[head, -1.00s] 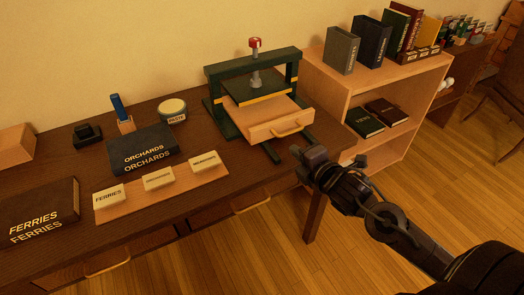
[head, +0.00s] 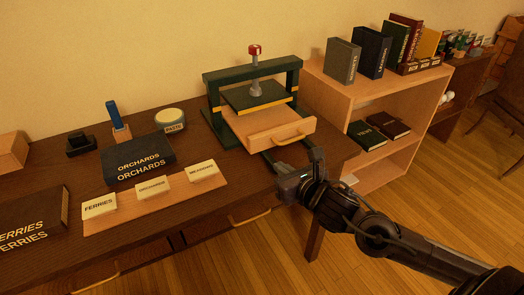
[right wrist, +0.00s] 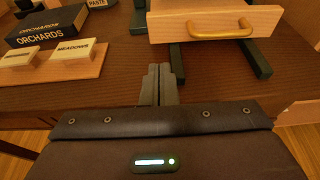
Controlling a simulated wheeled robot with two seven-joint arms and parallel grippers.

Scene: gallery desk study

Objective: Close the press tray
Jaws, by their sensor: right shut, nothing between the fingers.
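The press (head: 206,100) is a dark green frame with a red-topped screw, standing at the back right of the desk. Its light wooden press tray (head: 262,143) sticks out toward the front. The tray has a brass handle (head: 288,139), which also shows in the right wrist view (right wrist: 219,29). My right gripper (head: 281,172) is in front of and below the tray, by the desk's front edge. In the right wrist view its fingers (right wrist: 161,84) are together and empty, apart from the handle. My left gripper is not in view.
A dark book marked ORCHARDS (head: 138,160) and a wooden strip (head: 165,205) with three labels lie left of the press. A jar of paste (head: 169,119) stands behind. A wooden shelf (head: 335,92) with books stands right of the desk.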

